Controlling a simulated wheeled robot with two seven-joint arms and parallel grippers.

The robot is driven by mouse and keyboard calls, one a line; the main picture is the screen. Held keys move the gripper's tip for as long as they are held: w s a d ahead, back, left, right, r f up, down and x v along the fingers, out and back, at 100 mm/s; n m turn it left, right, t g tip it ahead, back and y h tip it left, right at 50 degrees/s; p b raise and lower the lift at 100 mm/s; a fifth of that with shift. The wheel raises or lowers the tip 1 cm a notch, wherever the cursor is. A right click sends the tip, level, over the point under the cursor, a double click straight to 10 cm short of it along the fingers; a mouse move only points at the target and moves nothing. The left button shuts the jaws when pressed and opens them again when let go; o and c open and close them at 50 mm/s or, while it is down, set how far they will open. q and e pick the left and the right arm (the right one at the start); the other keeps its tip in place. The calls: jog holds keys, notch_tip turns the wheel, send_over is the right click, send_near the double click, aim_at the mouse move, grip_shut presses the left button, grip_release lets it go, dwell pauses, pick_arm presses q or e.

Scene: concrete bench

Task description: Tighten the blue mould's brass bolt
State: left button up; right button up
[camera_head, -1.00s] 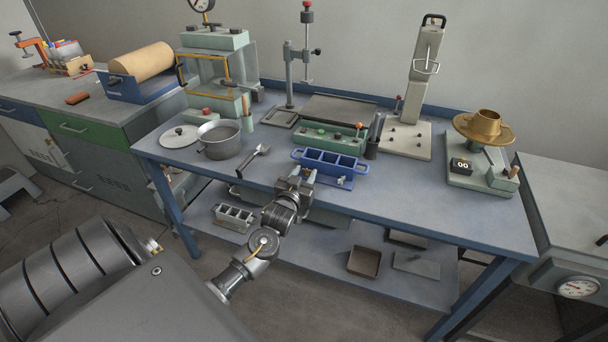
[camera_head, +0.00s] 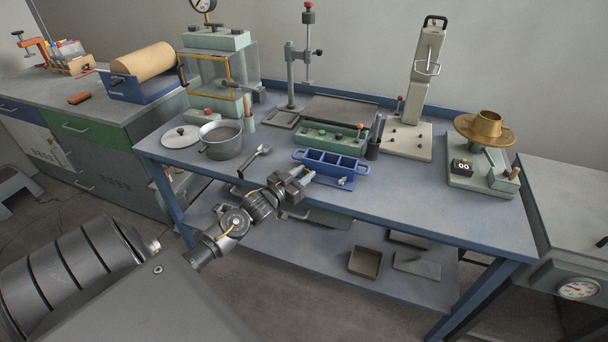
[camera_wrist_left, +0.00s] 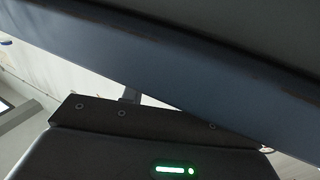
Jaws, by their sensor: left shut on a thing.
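The blue mould (camera_head: 347,176), a long open block with several compartments, sits near the front edge of the bench. My left gripper (camera_head: 306,178) reaches in from the front left, with its fingers at the mould's near left side. It is shut, and its fingertips hide the brass bolt, which I cannot make out in either view. In the left wrist view the dark gripper housing (camera_wrist_left: 140,150) shows below the blue bench edge (camera_wrist_left: 150,55); the fingertips are hidden there. My right gripper is not in view.
The bench to the right (camera_head: 430,200) is clear.

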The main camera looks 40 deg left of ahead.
pick_arm(q)
jog(key=shift+a+m+h, duration=0.2)
jog(key=shift+m+h, duration=0.7)
jog(key=shift+h, duration=0.6)
jog(key=o, duration=1)
jog(key=shift+s+a+b, duration=0.2)
jog(key=shift+s+a, duration=0.15)
jog(key=shift+s, duration=1.4)
jog(key=shift+s+a+b, duration=0.15)
jog(key=shift+s+a, duration=0.15)
jog(key=shift+s, duration=1.45)
jog(key=shift+s+a+b, duration=0.2)
jog(key=shift+s+a, duration=0.15)
jog(key=shift+s, duration=1.4)
